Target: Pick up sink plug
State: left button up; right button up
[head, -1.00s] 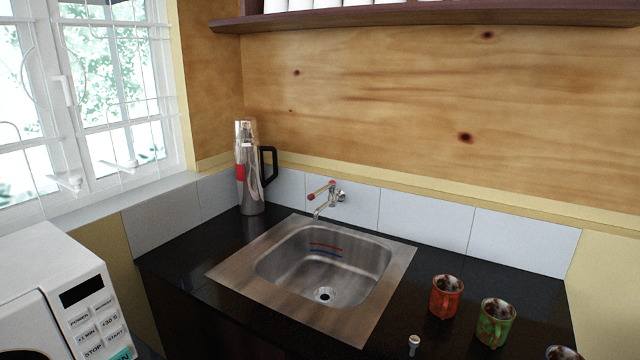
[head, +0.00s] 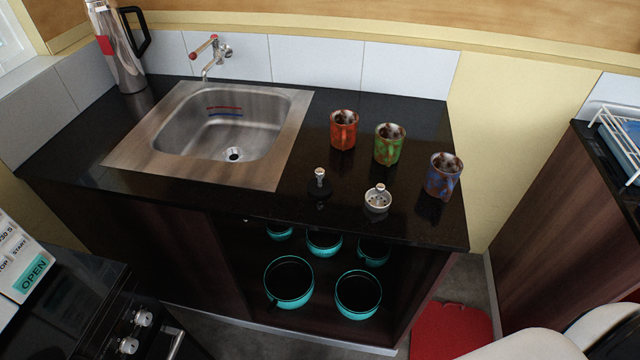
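A black disc with a small metal knob, which looks like the sink plug (head: 319,185), lies on the dark counter to the right of the sink, near the front edge. Beside it on the right is a small pale strainer-like piece with a knob (head: 377,199). The steel sink (head: 222,125) is set into the counter, and its drain hole shows open at the bottom. Neither of my grippers is in view.
Red (head: 343,130), green (head: 389,145) and blue (head: 445,177) mugs stand behind and right of the plug. A tap (head: 212,55) and steel flask (head: 118,50) stand at the back. Teal pots (head: 289,281) sit in the open shelf below. A red object (head: 450,332) lies on the floor.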

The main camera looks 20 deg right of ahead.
aim_at(319, 187)
jog(key=z, duration=0.7)
jog(key=j+z, duration=0.25)
jog(key=z, duration=0.2)
jog(key=j+z, duration=0.25)
jog(key=z, duration=0.25)
jog(key=j+z, duration=0.25)
jog(key=z, duration=0.2)
